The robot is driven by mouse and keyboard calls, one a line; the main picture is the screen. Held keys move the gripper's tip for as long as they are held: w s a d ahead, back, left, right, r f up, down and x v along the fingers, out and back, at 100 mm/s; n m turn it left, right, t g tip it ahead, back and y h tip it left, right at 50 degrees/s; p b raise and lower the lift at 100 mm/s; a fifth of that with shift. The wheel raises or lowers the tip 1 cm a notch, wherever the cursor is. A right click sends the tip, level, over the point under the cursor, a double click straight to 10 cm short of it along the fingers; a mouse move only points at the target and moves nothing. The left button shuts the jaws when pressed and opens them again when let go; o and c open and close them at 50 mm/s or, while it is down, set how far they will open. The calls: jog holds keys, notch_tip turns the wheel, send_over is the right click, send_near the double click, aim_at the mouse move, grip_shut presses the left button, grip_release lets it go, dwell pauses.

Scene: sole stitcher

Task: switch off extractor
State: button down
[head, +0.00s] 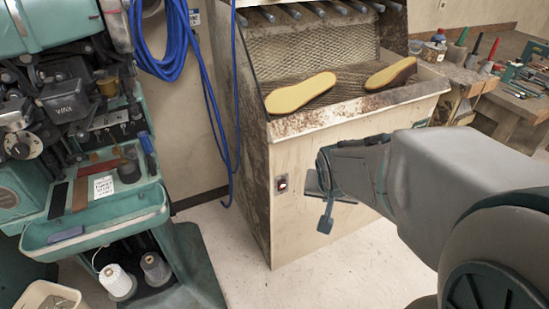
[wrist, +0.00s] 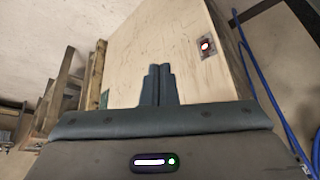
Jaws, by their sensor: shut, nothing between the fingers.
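The extractor (head: 330,215) is a pale wooden cabinet with a dusty mesh bay on top. Its switch (head: 282,184), a small dark plate with a lit red and white rocker, is on the front panel near the left edge. In the wrist view the switch (wrist: 207,46) is at the upper right, glowing. My gripper (head: 326,222) is in front of the panel, to the right of the switch and a little lower, apart from it. In the wrist view my gripper (wrist: 158,72) has its fingers together, empty, pointing at the panel.
Two yellow soles (head: 300,93) lie in the extractor's bay. A blue hose (head: 207,95) hangs left of the cabinet. A green stitching machine (head: 100,225) stands at the left. A workbench with tools (head: 510,105) is at the right. The floor before the cabinet is clear.

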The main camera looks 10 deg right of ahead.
jog(key=w+f+m+t+y+b, duration=0.3)
jog(key=w+f+m+b, duration=0.2)
jog(key=f, duration=0.5)
jog(key=w+f+m+t+y+b, duration=0.2)
jog(key=w+f+m+t+b, duration=0.2)
jog(key=w+f+b, duration=0.3)
notch_tip(320, 180, down, 5)
jog(key=shift+w+r+m+y, duration=0.2)
jog(key=shift+w+m+y, duration=0.3)
jog(key=shift+w, duration=0.55)
jog(key=shift+a, duration=0.1)
jog(key=b, duration=0.4)
send_near(283, 185)
notch_tip(283, 185, down, 4)
jog(key=w+a, duration=0.1)
jog(key=w, duration=0.1)
jog(key=shift+w+a+r, duration=0.2)
jog(key=shift+w+r, duration=0.05)
jog(key=shift+w, duration=0.3)
jog(key=shift+w+a+r, duration=0.2)
jog(key=shift+w+r, duration=0.05)
jog(key=shift+w, duration=0.25)
jog(key=shift+w+a+r, duration=0.15)
jog(key=shift+w+a, duration=0.05)
jog(key=shift+w, duration=0.45)
jog(key=shift+d, duration=0.1)
